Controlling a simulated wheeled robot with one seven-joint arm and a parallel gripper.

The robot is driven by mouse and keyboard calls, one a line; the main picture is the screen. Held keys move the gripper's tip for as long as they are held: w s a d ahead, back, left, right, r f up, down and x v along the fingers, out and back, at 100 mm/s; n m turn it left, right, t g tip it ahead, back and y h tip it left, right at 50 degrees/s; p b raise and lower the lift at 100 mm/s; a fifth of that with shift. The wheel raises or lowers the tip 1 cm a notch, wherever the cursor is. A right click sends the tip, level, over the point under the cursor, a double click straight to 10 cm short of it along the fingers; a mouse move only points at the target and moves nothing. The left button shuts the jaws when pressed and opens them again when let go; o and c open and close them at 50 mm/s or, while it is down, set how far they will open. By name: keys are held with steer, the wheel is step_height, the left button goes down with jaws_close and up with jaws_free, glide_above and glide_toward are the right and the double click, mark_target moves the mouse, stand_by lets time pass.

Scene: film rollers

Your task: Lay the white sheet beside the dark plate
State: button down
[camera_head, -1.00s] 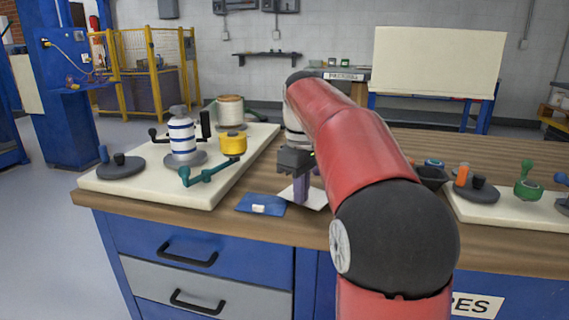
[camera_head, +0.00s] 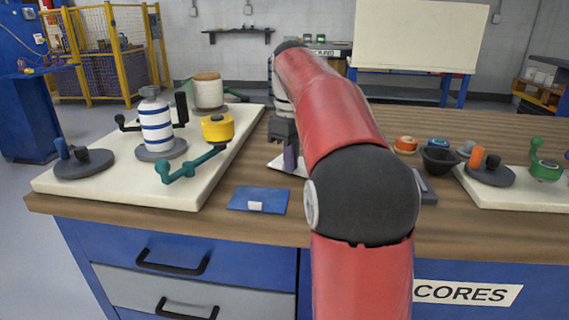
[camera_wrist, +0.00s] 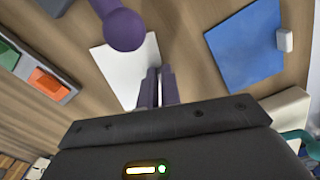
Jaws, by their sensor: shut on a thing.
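The dark blue plate (camera_head: 258,200) lies flat near the front edge of the bench, with a small white block (camera_head: 255,206) on it. It shows at the upper right of the wrist view (camera_wrist: 250,50). The white sheet (camera_head: 277,162) is behind the plate and apart from it, partly hidden by my gripper. In the wrist view the sheet (camera_wrist: 122,68) is left of the plate, with wood showing between them. My gripper (camera_head: 290,168) points down with its purple fingers closed together at the sheet's edge (camera_wrist: 158,78). I cannot tell whether the sheet touches the bench.
A cream board (camera_head: 110,185) with a striped roller (camera_head: 156,125) and a teal crank (camera_head: 190,165) stands left. A purple round-ended piece (camera_wrist: 122,30) is close in the wrist view. A black bowl (camera_head: 440,160) and another board (camera_head: 520,192) are right. Wood right of the plate is bare.

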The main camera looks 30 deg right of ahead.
steer(key=shift+f, duration=0.15)
steer(key=shift+f, duration=0.15)
steer(key=c, duration=1.6)
jaws_free()
step_height(320, 180, up, 8)
steer(key=shift+f+p, duration=0.1)
steer(key=shift+p, duration=1)
steer(key=shift+s, duration=0.1)
